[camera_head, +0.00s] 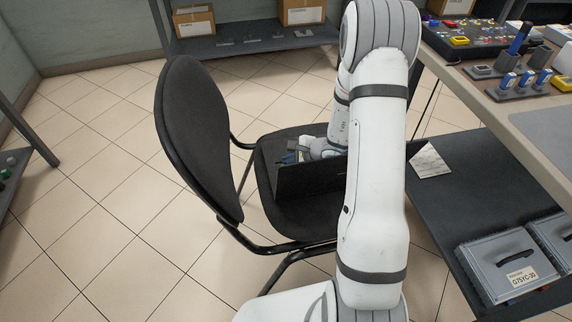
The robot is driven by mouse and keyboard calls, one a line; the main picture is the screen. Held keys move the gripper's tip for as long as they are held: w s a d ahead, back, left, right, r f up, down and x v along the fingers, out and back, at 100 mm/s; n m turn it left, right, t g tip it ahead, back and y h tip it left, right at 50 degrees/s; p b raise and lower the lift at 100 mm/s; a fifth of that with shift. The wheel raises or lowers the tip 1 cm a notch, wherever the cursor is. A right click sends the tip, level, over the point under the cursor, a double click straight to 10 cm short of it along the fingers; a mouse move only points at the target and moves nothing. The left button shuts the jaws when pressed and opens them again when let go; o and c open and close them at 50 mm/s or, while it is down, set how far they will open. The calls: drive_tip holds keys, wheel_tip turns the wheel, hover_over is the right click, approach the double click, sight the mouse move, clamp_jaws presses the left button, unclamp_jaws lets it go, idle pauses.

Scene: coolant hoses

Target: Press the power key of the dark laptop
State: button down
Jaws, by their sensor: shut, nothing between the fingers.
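The dark laptop (311,180) stands open on the black chair's seat. The back of its raised screen faces the camera, so its keyboard and power key are hidden. My white arm passes in front of the screen's right part. My gripper (287,158) shows small and partly hidden just beyond the screen's top left edge, low over the keyboard side. It is shut and holds nothing. Whether it touches the laptop cannot be seen.
The black chair (194,135) has its backrest to the left. At right, a workbench (500,110) carries pens and coloured parts. Its lower dark shelf (465,175) holds a paper card (430,162) and grey cases (508,268). A shelf with boxes (193,20) stands behind. The tiled floor at left is clear.

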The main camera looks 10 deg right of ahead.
drive_tip(key=shift+r, duration=0.75)
drive_tip(key=shift+r+p, duration=1.65)
drive_tip(key=shift+r, duration=0.8)
